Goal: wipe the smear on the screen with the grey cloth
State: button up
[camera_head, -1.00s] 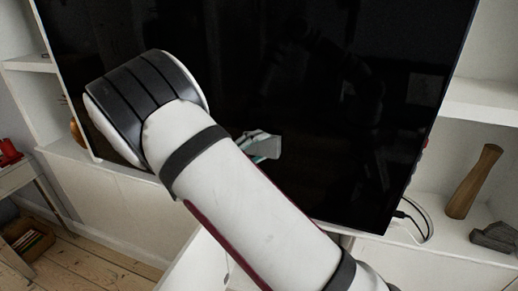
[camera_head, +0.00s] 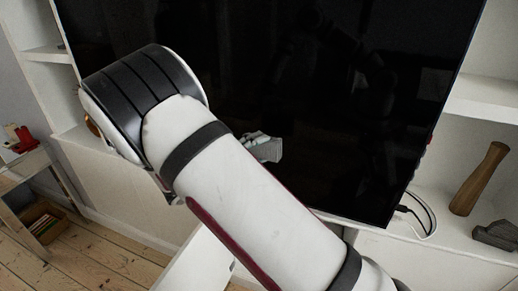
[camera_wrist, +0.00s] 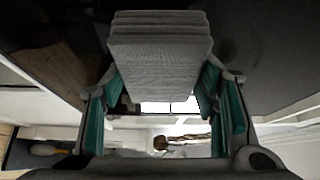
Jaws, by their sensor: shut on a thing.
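The large black screen (camera_head: 350,110) fills the middle of the head view, and its dark surface also shows in the wrist view (camera_wrist: 280,45). My gripper (camera_wrist: 160,82), with teal finger pads, is shut on the folded grey cloth (camera_wrist: 160,50). The layered cloth projects beyond the fingertips towards the screen; I cannot tell whether it touches. In the head view the cloth (camera_head: 266,149) shows as a small grey patch past my arm, which hides most of the gripper. A faint brownish patch, possibly the smear (camera_wrist: 226,48), lies right of the cloth in the wrist view.
White shelving surrounds the screen. On the right, a wooden club-shaped object (camera_head: 479,179) and a dark grey block (camera_head: 497,235) stand on a shelf, near cables (camera_head: 424,215). A small table with red items (camera_head: 22,138) stands at the left. Floorboards (camera_head: 100,262) show lower left.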

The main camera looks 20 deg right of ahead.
jog(key=shift+s+a, duration=0.1)
jog(key=shift+a, duration=0.05)
jog(key=shift+s+a, duration=0.8)
jog(key=shift+s, duration=0.3)
